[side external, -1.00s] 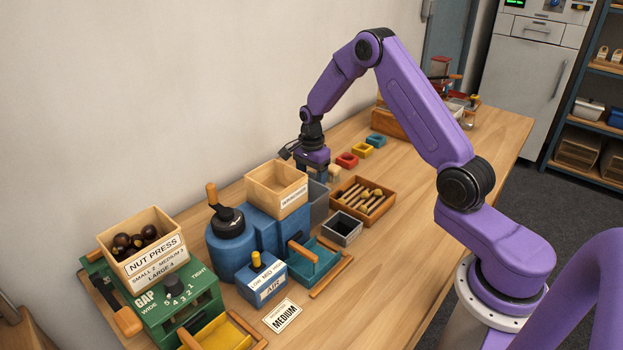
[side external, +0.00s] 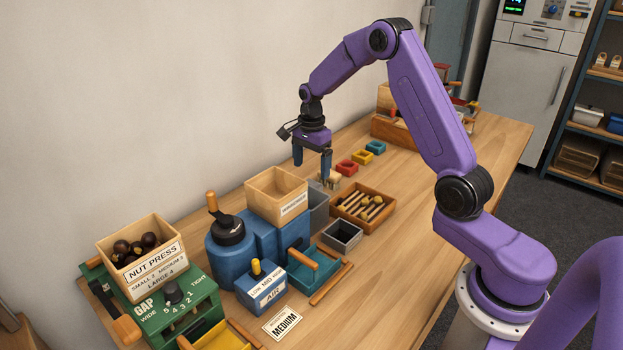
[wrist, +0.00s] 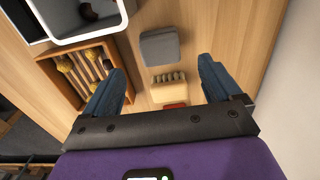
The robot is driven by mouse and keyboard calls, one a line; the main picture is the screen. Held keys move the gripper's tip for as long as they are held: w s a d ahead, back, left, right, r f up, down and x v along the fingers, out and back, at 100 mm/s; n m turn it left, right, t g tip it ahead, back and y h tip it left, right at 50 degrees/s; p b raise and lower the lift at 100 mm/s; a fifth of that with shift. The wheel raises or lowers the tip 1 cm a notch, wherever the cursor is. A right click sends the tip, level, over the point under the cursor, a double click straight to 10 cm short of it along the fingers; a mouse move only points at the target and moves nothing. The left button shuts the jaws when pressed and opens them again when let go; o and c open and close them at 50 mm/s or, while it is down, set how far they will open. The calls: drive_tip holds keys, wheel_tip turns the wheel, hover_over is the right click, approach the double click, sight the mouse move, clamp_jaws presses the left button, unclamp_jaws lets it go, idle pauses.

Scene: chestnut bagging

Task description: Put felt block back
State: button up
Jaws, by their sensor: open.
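The grey felt block (wrist: 160,47) lies on the table in the wrist view, beyond the small wooden brush (wrist: 168,86). My gripper (wrist: 163,72) is open, with its two blue fingers apart and nothing between them. In the side external view my gripper (side external: 312,173) hangs above the table, behind the wooden hopper box (side external: 276,196). The felt block cannot be made out clearly there. The brush (side external: 333,178) stands close by the right fingertip in that view.
A wooden tray (side external: 388,206) of brushes or tools stands close by. A grey bin (side external: 318,211) stands beside the blue machine (side external: 232,247). Red, yellow and teal holders (side external: 347,167) line the table farther back. The wall is close behind.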

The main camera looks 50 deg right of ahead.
sight(312, 185)
wheel_tip(312, 185, up, 5)
drive_tip(key=shift+f, duration=0.2)
idle(0.3)
drive_tip(key=s+a+r+n, duration=0.1)
drive_tip(key=s+a+n, duration=0.4)
drive_tip(key=s+n, duration=0.5)
drive_tip(key=s+a+r+n, duration=0.2)
drive_tip(key=s+a+n, duration=0.4)
drive_tip(key=s+n, duration=0.4)
drive_tip(key=s+a+r+n, duration=0.1)
drive_tip(key=s+a+n, duration=0.4)
drive_tip(key=s+n, duration=0.5)
drive_tip(key=shift+s+a+r+n, duration=0.3)
drive_tip(key=shift+s+a, duration=0.1)
drive_tip(key=shift+s, duration=3.15)
